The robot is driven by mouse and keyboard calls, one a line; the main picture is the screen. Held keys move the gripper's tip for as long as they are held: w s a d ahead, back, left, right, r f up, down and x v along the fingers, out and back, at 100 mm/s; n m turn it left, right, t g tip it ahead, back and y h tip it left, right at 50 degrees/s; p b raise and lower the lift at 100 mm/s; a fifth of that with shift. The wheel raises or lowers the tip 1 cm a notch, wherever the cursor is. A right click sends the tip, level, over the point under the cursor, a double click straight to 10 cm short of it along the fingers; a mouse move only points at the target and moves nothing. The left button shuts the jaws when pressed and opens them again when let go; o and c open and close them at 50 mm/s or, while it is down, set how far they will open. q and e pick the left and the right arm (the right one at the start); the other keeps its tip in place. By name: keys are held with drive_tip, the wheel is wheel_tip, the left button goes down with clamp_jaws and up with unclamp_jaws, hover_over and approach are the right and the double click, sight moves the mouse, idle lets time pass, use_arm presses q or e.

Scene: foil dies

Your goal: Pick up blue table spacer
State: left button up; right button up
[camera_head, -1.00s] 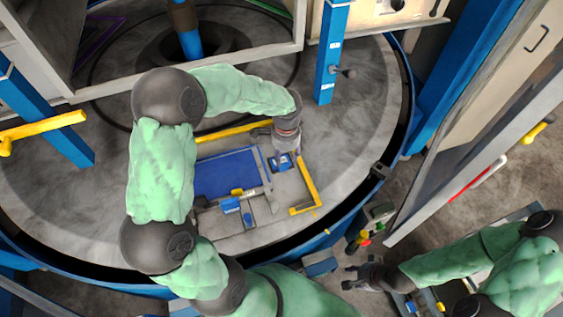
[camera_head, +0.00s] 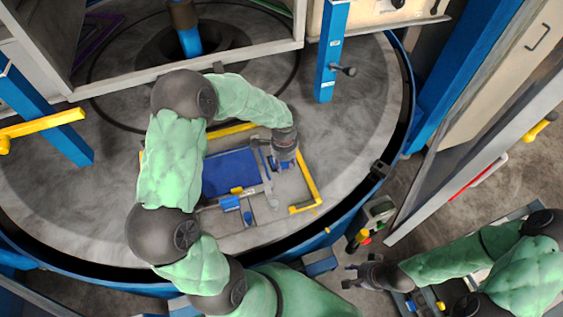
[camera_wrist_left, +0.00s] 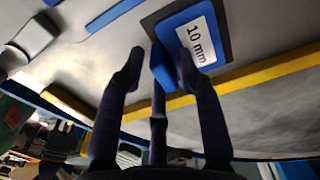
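A blue table spacer (camera_wrist_left: 208,18) with a white "10 mm" label lies on a dark backing in the left wrist view. In the head view only a small part of this spacer (camera_head: 276,164) shows beneath my left gripper (camera_head: 282,162), which hides the rest. In the left wrist view, the fingers of my left gripper (camera_wrist_left: 158,68) are spread on both sides of the spacer's near end. The right finger overlaps the label's edge; I cannot tell whether it touches. My right gripper (camera_head: 350,276) is open and empty at the lower right, away from the round table.
A large blue plate (camera_head: 229,172) lies inside a yellow-edged frame (camera_head: 313,183) on the round grey table (camera_head: 345,150). Another blue block (camera_head: 230,202) sits left of a grey bar. A blue post (camera_head: 328,60) stands behind. The table surface right of the frame is clear.

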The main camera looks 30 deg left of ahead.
use_arm(q)
clamp_jaws()
drive_tip(key=shift+r, duration=0.1)
